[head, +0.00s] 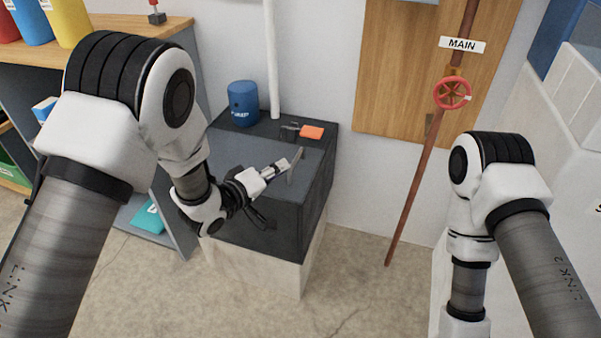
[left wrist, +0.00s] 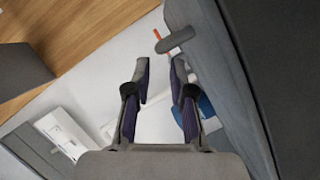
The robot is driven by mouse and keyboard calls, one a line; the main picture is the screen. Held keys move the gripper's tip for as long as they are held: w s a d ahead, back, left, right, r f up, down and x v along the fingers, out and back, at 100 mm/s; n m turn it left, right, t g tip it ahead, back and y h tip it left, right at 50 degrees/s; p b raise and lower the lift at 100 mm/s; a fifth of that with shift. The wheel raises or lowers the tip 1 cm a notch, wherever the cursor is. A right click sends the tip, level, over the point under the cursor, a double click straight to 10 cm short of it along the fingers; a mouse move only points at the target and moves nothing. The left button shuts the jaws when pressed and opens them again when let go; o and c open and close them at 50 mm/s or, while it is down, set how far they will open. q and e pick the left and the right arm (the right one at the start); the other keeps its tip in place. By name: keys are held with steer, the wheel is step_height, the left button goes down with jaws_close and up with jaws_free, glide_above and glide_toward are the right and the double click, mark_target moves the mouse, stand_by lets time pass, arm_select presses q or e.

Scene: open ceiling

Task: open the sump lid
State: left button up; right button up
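The sump is a dark grey box on a pale base, and its grey lid (head: 255,149) lies flat on the front part of the top. A grey bar handle (head: 296,165) stands up near the lid's right side. It also shows in the left wrist view (left wrist: 175,40), just beyond the fingertips. My left gripper (head: 284,165) is over the lid, close to the handle. In the left wrist view its fingers (left wrist: 162,68) are apart with nothing between them. My right gripper is out of view; only its arm shows at the right.
A blue pump (head: 243,103) and an orange block (head: 312,132) sit at the back of the sump top. A red pipe with a valve wheel (head: 453,93) runs down the wall at right. A shelf (head: 150,27) stands at left. Floor in front is clear.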

mark_target(296, 157)
arm_select(q)
steer(key=b+x, duration=0.2)
steer(key=x, duration=0.5)
steer(key=shift+w+d, duration=0.15)
steer(key=shift+d, duration=0.05)
jaws_close()
